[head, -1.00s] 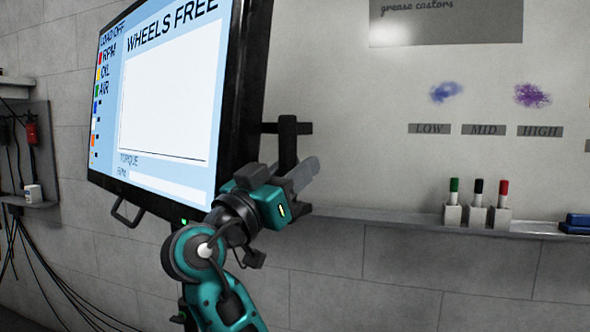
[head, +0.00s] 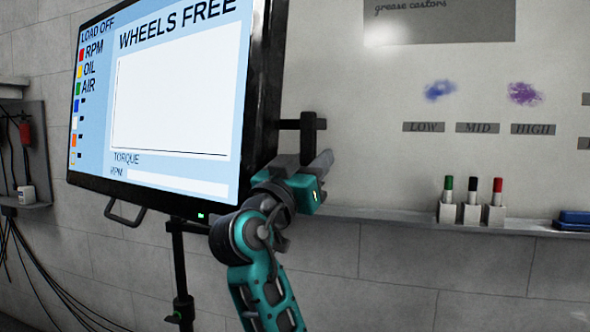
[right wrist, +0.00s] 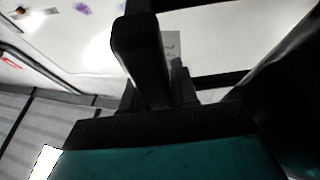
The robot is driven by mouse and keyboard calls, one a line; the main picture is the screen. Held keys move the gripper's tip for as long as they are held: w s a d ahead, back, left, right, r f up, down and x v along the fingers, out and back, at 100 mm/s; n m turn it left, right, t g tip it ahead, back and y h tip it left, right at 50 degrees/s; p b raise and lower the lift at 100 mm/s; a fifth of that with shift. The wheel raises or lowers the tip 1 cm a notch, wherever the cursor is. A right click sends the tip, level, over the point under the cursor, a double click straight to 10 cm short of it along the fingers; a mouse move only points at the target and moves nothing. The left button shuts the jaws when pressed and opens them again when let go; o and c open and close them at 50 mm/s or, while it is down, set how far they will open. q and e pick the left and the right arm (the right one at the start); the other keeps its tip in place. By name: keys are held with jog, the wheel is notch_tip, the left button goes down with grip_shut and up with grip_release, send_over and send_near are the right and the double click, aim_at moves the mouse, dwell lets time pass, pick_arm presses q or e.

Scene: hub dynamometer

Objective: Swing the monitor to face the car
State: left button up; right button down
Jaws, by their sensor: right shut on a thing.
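The monitor (head: 170,110) shows a pale blue screen reading "WHEELS FREE" and is seen at an angle in the head view. It stands on a black pole (head: 180,265). A black upright handle (head: 308,135) sticks out at its right edge. My right gripper (head: 320,168) is shut on the lower part of this handle, with its fingers partly hidden behind the wrist. The right wrist view shows dark shapes close up, and I cannot clearly separate finger from handle there. My left gripper is not in view. No car shows in either view.
A second, loop-shaped handle (head: 124,212) hangs at the monitor's lower left. Cables (head: 50,275) run down the wall at left below a small shelf (head: 28,207). Behind, a whiteboard (head: 420,150) has a ledge with green, black and red markers (head: 472,205) and a blue eraser (head: 572,220).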

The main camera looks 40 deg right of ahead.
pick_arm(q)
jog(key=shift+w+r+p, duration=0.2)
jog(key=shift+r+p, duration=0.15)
pick_arm(e)
jog(key=w+d+n+t+y, duration=0.1)
jog(key=w+d+n+t, duration=0.2)
jog(key=d, duration=0.8)
jog(key=t, duration=0.2)
jog(key=shift+d+t+y, duration=0.15)
jog(key=shift+t+y, duration=0.15)
jog(key=shift+y, duration=0.1)
jog(key=c, duration=1)
grip_release()
jog(key=shift+o, duration=0.2)
pick_arm(q)
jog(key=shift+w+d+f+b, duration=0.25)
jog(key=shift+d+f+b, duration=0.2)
jog(key=shift+b, duration=0.65)
pick_arm(e)
jog(key=v, duration=1.3)
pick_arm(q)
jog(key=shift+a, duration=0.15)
